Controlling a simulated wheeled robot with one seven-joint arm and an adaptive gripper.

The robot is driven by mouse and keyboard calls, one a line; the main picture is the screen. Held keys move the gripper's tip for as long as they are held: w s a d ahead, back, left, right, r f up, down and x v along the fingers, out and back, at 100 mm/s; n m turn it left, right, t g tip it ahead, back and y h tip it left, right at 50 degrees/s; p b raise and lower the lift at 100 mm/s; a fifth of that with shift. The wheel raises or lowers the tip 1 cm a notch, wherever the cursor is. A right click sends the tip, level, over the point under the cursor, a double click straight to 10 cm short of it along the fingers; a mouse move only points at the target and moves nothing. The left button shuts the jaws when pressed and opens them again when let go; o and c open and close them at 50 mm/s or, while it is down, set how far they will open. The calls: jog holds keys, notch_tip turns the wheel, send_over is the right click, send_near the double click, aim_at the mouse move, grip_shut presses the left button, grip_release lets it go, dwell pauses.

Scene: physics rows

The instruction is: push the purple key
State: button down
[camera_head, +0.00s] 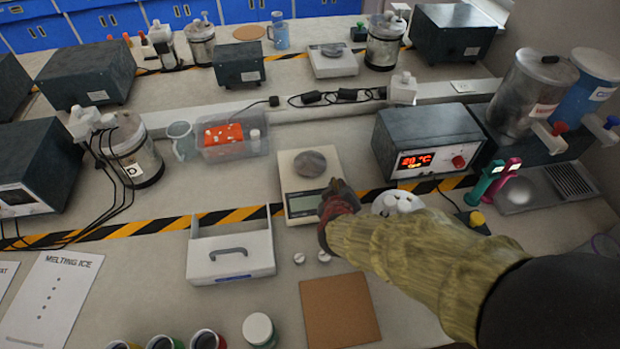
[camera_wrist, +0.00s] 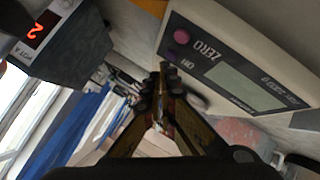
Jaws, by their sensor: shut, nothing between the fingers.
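The balance (camera_head: 289,168) stands mid-bench in the head view, with a round metal pan and a grey display (camera_wrist: 245,90). My gripper (camera_head: 336,188) is at the right front corner of the balance and hides the key in the head view. In the wrist view my gripper (camera_wrist: 162,70) is shut and empty, its tips just below and left of the key. Contact cannot be told.
A heater box (camera_head: 428,140) with a red display stands right of the balance. A white drawer box (camera_head: 230,255) is at front left, and a brown board (camera_head: 340,310) lies in front. A clear tub (camera_head: 228,148) stands to the left. Small white weights lie near my gripper.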

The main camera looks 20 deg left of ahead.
jog(key=shift+r, duration=0.2)
jog(key=r+p, duration=0.3)
jog(key=p, duration=0.2)
jog(key=s+r+p, duration=0.1)
jog(key=r+p, duration=0.1)
jog(key=shift+d+r, duration=0.3)
jog(key=shift+r, duration=0.05)
dwell(0.6)
